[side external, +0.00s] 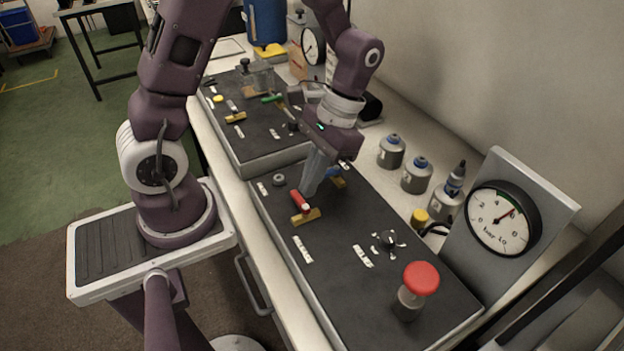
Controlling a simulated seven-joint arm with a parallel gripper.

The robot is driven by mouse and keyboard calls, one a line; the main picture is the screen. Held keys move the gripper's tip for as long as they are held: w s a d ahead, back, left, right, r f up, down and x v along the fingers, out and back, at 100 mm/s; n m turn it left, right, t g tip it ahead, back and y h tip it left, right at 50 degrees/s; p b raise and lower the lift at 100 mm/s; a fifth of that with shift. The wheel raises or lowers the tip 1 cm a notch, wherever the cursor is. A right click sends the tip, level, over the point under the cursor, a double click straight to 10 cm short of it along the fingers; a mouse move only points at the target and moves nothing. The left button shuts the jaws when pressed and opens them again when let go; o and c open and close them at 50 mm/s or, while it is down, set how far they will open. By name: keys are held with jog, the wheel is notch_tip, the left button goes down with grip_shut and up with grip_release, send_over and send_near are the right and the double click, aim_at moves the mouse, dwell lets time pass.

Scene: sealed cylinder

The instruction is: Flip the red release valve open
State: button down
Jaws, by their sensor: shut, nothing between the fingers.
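The red release valve (299,201) has a red lever on a brass body, mounted on the dark near panel. Its lever points up and to the left in the view, away from the brass body. My gripper (307,192) is shut and empty, pointing down, with its fingertips right beside the red lever on its right side. I cannot tell whether they touch it.
A large red mushroom button (421,278) stands at the near end of the panel, by a black knob (388,239). A pressure gauge (504,218) stands at the right. Several grey bottles (417,174) line the back. A second panel (252,135) lies farther off.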

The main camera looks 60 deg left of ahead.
jog(key=shift+a, duration=0.1)
jog(key=n, duration=0.1)
jog(key=s+n+h, duration=0.1)
jog(key=n, duration=0.2)
jog(key=shift+s+a+h, duration=0.3)
jog(key=shift+a, duration=0.05)
jog(key=shift+s, duration=1.1)
jog(key=shift+s+d, duration=0.35)
jog(key=shift+s, duration=0.55)
